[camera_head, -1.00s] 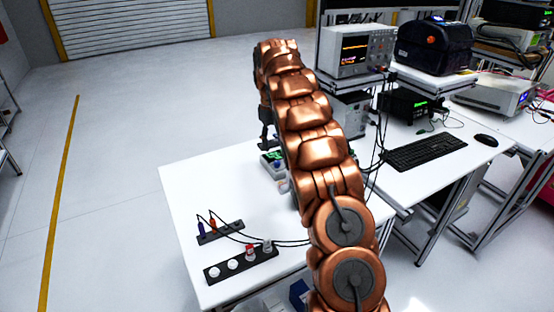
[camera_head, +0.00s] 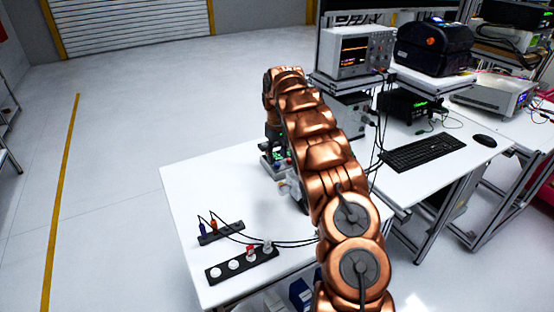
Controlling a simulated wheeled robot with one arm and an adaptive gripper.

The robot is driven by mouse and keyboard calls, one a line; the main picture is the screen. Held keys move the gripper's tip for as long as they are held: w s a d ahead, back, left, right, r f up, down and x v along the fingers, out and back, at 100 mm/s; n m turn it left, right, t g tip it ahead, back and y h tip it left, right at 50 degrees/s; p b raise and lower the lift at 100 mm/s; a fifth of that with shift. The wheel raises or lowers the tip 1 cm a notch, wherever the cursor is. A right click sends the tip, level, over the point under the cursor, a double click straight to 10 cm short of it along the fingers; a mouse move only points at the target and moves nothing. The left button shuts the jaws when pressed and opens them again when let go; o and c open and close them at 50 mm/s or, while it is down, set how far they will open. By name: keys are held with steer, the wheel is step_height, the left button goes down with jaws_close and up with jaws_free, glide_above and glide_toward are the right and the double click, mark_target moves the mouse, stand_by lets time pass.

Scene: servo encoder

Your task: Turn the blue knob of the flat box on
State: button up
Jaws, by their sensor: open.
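My copper arm reaches out over the white table. My gripper (camera_head: 271,146) shows only in part as a dark shape at the arm's far end, pointing down. It is open. Directly below it, at the table's far side, is a grey flat box (camera_head: 267,168) with small green and coloured parts on top. The arm hides much of this box. I cannot make out its blue knob, nor whether the gripper touches anything there.
A black strip with round white sockets (camera_head: 225,268) and a smaller strip with plugs and cables (camera_head: 220,233) lie at the table's near left. An oscilloscope (camera_head: 358,52), keyboard (camera_head: 423,151) and mouse (camera_head: 487,140) are to the right.

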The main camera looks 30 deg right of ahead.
mark_target(277, 165)
steer(key=shift+f+p, duration=0.35)
steer(key=shift+f, duration=1)
jaws_close()
